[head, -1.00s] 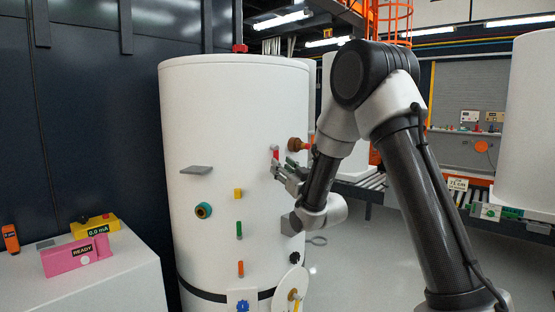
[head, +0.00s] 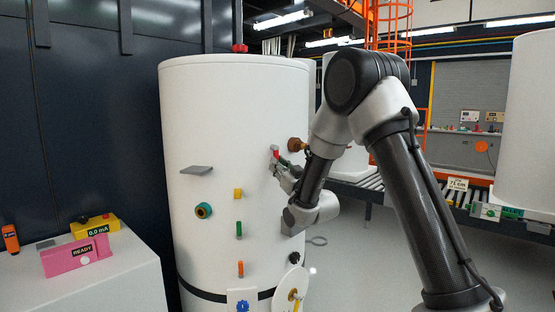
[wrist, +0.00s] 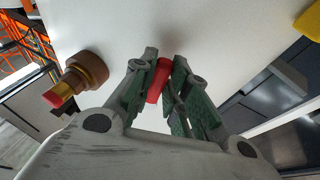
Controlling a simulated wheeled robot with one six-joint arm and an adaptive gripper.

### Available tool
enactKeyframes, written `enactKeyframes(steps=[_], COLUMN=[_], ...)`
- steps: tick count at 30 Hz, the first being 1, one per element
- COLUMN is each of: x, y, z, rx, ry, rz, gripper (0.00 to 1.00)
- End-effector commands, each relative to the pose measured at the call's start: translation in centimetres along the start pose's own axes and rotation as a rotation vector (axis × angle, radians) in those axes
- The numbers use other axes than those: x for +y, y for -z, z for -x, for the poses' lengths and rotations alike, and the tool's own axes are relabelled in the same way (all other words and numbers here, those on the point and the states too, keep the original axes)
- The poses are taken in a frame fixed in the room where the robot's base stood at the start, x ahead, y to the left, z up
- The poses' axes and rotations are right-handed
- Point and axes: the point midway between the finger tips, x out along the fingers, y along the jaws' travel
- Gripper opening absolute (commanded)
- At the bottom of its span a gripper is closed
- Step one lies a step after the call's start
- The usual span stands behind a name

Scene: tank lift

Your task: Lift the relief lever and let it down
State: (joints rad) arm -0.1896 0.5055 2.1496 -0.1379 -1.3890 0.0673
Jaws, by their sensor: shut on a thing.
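The white tank (head: 235,110) stands upright at the middle of the head view. The red relief lever (head: 276,154) is on its upper right side, small in that view. In the wrist view the red lever (wrist: 158,82) sits between the green-padded fingers of my gripper (wrist: 158,88). My gripper is shut on it, and the fingers hide part of it. In the head view my gripper (head: 284,168) is against the tank's right side, partly hidden by my arm.
A brown round fitting (head: 295,144) is close to the lever; it also shows in the wrist view (wrist: 85,70). A grey shelf (head: 196,170) and coloured fittings are on the tank's front. A white cabinet (head: 110,285) carries a pink box (head: 77,257).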

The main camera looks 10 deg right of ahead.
Motion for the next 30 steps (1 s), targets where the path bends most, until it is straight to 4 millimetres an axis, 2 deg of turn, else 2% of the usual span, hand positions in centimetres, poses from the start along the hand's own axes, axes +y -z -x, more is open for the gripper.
enactKeyframes(steps=[8,18,30], x=[0.0,0.0,0.0], y=[0.2,1.4,1.5], z=[0.0,0.7,0.8], rx=[-0.012,-0.2,-0.229], ry=[0.0,0.0,0.0], rz=[0.0,0.0,0.0], gripper=[0.0,0.0,0.0])
